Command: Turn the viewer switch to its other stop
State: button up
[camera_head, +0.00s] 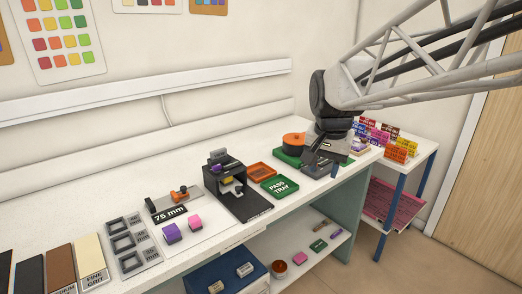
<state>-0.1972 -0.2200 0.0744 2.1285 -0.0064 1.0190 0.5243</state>
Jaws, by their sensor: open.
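A black box-like stand (226,178) with an open front is on the bench near the middle of the picture; it may be the viewer. A small pale and yellow block shows inside it, and a grey part sits on its top. I cannot make out a switch on it or tell how one is set. My gripper (322,160) is at the right end of the bench, pointing down beside an orange-topped round unit, well to the right of the black stand. It is open; its fingertips are small and dark here, and I see nothing held between them.
The orange-topped unit (294,141) stands on a green base. An orange tray (259,170) and a green pads tray (279,187) lie left of my gripper. A 75 mm fixture (172,201) and purple and pink blocks (172,233) are further left. A side table (415,152) holds colourful boxes.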

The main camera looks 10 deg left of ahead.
jog(key=w+a+m, duration=0.1)
jog(key=w+a, duration=0.7)
jog(key=w, duration=0.1)
jog(key=m+g, duration=0.2)
jog(key=m, duration=0.2)
send_near(217, 169)
jog(key=shift+w, duration=0.15)
jog(key=shift+w+a+f, duration=0.1)
jog(key=shift+a+f, duration=0.1)
jog(key=shift+a, duration=0.05)
jog(key=shift+f, duration=3.85)
